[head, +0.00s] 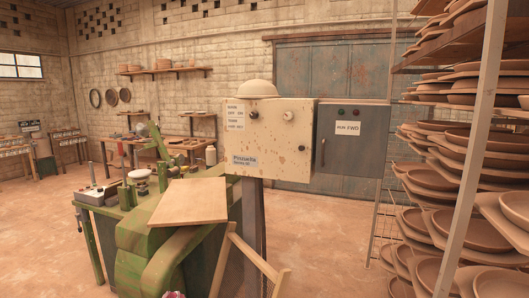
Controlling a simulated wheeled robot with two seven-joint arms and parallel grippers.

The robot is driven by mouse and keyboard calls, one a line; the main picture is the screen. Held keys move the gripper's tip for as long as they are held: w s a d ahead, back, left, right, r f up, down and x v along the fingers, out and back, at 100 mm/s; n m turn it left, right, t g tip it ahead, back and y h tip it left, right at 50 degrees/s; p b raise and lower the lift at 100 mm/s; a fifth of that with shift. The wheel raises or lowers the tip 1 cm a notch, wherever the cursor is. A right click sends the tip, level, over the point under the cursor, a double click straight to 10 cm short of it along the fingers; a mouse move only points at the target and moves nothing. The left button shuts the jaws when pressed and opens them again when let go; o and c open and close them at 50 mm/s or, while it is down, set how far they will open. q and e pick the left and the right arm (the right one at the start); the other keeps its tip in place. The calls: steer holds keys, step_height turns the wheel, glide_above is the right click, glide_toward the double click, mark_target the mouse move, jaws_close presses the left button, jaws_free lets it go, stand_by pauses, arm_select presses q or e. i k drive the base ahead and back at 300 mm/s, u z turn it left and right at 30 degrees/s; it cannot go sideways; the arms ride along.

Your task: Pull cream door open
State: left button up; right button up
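The cream door (272,150) is the chipped, speckled front of a box on a dark post (252,215), in the middle of the head view. It carries a round dark knob near its upper left, a pale knob (288,116) at the upper right, small white labels and a "Pinzuela" plate (245,160). It looks shut. A grey panel (353,150) with a dark upright handle (323,152), a "RUN FWD" label and small lamps adjoins it on the right. Neither of my grippers is in view.
A green machine (145,240) with a tilted wooden board (190,201) stands in front and left of the box. A wooden frame (245,262) leans below it. Racks of brown dishes (455,150) fill the right side. Open floor (330,240) lies between post and racks.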

mark_target(269, 145)
steer(key=k, duration=0.5)
steer(key=z, duration=0.7)
steer(key=i, duration=0.95)
steer(key=z, duration=0.7)
